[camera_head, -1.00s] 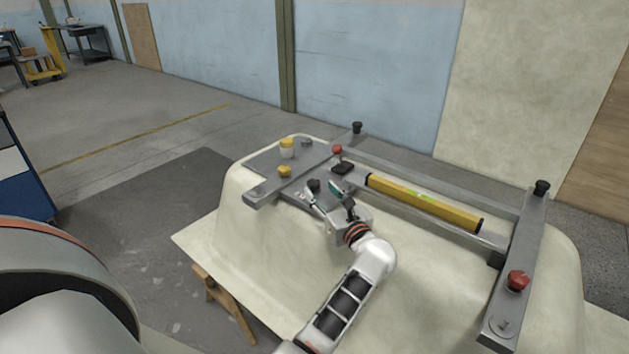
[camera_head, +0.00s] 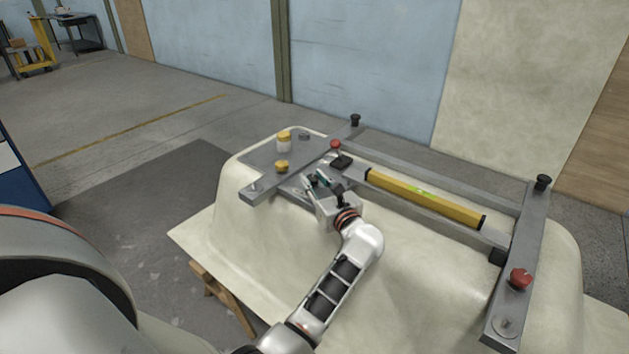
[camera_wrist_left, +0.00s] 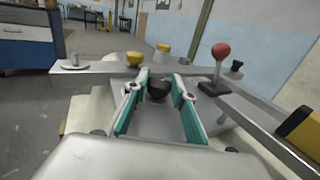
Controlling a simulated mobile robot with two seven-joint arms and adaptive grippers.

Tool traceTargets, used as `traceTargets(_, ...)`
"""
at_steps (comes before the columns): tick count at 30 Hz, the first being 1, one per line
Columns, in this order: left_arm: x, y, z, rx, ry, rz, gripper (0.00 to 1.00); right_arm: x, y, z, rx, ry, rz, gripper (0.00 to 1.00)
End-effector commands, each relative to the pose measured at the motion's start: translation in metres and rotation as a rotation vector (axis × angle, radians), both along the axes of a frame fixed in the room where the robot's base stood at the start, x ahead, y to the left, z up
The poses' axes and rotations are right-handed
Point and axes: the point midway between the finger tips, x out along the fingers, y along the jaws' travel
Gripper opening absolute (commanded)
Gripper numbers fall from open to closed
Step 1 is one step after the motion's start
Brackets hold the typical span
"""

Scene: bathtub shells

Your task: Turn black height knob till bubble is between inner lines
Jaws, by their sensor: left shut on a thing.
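The black height knob (camera_wrist_left: 158,88) sits on the metal frame, between the teal-lined fingertips of my left gripper (camera_wrist_left: 157,85) in the left wrist view. The gripper is shut on it. In the head view, my left gripper (camera_head: 315,180) reaches the frame's left part from the front, and its fingers mostly hide the knob. The yellow spirit level (camera_head: 440,206) lies along the frame's crossbar, with a greenish vial (camera_head: 421,191) near its middle. The bubble and lines are too small to tell. My right gripper is not in view.
The metal frame (camera_head: 516,285) rests on a cream tub shell (camera_head: 400,300). A red knob (camera_head: 335,144), black box (camera_head: 341,161), yellow knob (camera_head: 281,166) and yellow-lidded jar (camera_head: 284,142) are near the gripper. A red knob (camera_head: 520,278) stands at right.

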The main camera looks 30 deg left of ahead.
Motion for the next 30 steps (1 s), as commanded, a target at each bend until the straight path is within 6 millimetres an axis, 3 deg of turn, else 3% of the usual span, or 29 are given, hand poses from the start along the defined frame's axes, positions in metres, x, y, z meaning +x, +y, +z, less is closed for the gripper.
traceTargets(8, -0.003, 0.005, 0.006, 0.003, -0.002, -0.159, 0.04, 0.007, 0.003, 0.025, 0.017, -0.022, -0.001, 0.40)
traceTargets(17, -0.003, 0.003, 0.002, 0.000, -0.002, -0.273, 0.04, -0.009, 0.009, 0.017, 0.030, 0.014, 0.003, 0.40)
traceTargets(24, -0.003, 0.003, 0.001, 0.000, -0.001, -0.272, 0.04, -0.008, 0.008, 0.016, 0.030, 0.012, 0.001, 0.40)
traceTargets(25, -0.003, 0.003, 0.001, 0.000, -0.001, -0.272, 0.30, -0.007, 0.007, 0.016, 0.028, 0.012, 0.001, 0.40)
traceTargets(26, -0.003, 0.003, 0.001, 0.000, -0.001, -0.272, 0.38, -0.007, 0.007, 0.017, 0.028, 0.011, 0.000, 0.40)
traceTargets(27, -0.003, 0.003, 0.001, 0.000, -0.001, -0.272, 0.42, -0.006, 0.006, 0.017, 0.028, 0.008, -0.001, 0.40)
traceTargets(30, -0.003, 0.003, 0.001, 0.000, -0.001, -0.272, 0.42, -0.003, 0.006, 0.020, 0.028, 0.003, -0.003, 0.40)
